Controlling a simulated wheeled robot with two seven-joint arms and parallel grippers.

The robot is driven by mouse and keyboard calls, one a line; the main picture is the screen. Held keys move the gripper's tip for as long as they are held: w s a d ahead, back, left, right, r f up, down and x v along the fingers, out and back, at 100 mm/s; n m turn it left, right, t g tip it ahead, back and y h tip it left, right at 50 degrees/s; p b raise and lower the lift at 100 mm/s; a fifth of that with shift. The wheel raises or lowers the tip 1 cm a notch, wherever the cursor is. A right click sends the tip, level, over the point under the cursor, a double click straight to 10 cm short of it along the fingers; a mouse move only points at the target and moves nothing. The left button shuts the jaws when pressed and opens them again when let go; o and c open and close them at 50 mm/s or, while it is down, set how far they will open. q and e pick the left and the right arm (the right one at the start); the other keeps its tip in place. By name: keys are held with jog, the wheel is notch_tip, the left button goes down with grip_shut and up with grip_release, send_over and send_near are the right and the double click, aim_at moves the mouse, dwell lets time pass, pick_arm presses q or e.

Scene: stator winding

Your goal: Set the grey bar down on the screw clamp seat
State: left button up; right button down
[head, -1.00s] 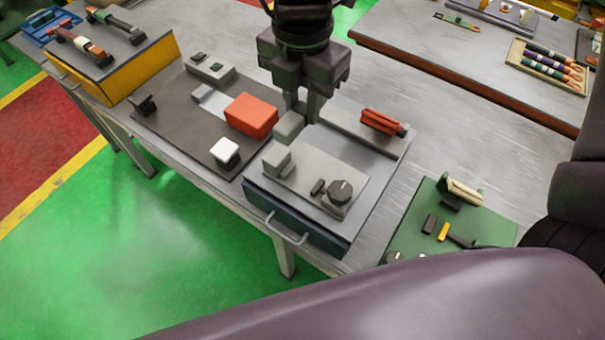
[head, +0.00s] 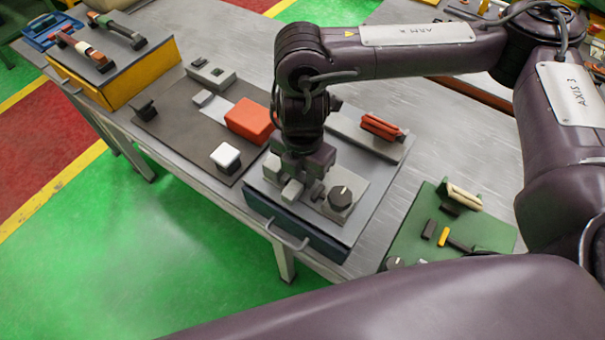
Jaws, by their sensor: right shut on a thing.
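The screw clamp has a light grey base (head: 347,213) on a blue-sided box, with a grey jaw block (head: 271,165), a small dark pad and a dark round knob (head: 340,197). My right gripper (head: 304,178) points down over the clamp, shut on the grey bar (head: 291,191). The bar shows as a small grey block between the jaw block and the dark pad. It is at or just above the seat; I cannot tell whether it touches. The fingers and wrist hide part of the bar and the seat. My left gripper is not in view.
A red block (head: 249,121) and a white-topped knob (head: 225,156) stand on the dark plate to the left. A red clip (head: 381,126) lies behind right. A green board (head: 415,224) with small parts lies at the right. A yellow box (head: 132,78) stands far left.

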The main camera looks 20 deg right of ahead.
aim_at(303, 177)
jog(key=shift+w+f, duration=0.1)
jog(key=shift+f, duration=0.5)
jog(key=shift+f, duration=0.2)
jog(key=c, duration=1.5)
grip_release()
jog(key=shift+o, duration=0.2)
notch_tip(303, 177, up, 12)
jog(key=shift+r, duration=0.2)
